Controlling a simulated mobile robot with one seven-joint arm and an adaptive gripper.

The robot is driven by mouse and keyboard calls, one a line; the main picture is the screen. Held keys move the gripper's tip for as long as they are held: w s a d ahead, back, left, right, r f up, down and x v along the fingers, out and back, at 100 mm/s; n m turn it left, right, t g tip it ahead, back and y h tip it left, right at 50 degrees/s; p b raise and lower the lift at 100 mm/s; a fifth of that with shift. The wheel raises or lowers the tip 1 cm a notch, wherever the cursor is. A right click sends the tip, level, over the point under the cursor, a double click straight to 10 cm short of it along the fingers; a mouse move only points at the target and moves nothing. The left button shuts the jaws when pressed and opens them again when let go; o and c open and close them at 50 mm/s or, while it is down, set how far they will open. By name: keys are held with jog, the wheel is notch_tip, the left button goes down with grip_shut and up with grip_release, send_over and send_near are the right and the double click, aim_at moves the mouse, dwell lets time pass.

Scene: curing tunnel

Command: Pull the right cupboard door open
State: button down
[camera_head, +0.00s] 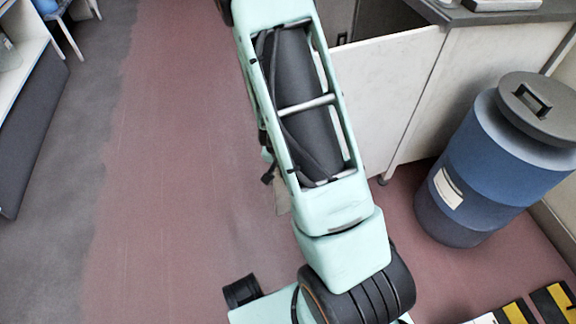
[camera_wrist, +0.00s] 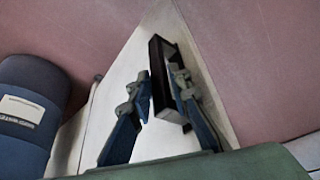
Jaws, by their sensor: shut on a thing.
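The right cupboard door (camera_head: 390,95) is a pale panel standing out at an angle from the cupboard (camera_head: 490,70), with a dark gap behind its top edge. It looks partly open. In the wrist view the door (camera_wrist: 130,65) fills the middle, with a long black handle (camera_wrist: 156,52) near its edge. My gripper (camera_wrist: 161,78) has one blue finger on each side of the handle and is shut on it. In the head view my arm covers the handle and the gripper.
A blue drum with a grey lid (camera_head: 500,160) stands on the right, close to the cupboard; it also shows at the left of the wrist view (camera_wrist: 30,105). Yellow-black striped blocks (camera_head: 530,310) lie at lower right. The reddish floor (camera_head: 170,170) on the left is clear.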

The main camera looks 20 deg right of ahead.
jog(key=shift+d, duration=0.45)
jog(key=c, duration=1.8)
grip_release()
jog(key=shift+c, duration=0.2)
jog(key=shift+a, duration=0.15)
jog(key=shift+a+r, duration=0.1)
jog(key=v, duration=1.1)
jog(key=shift+r, duration=0.35)
jog(key=shift+s+a, duration=0.1)
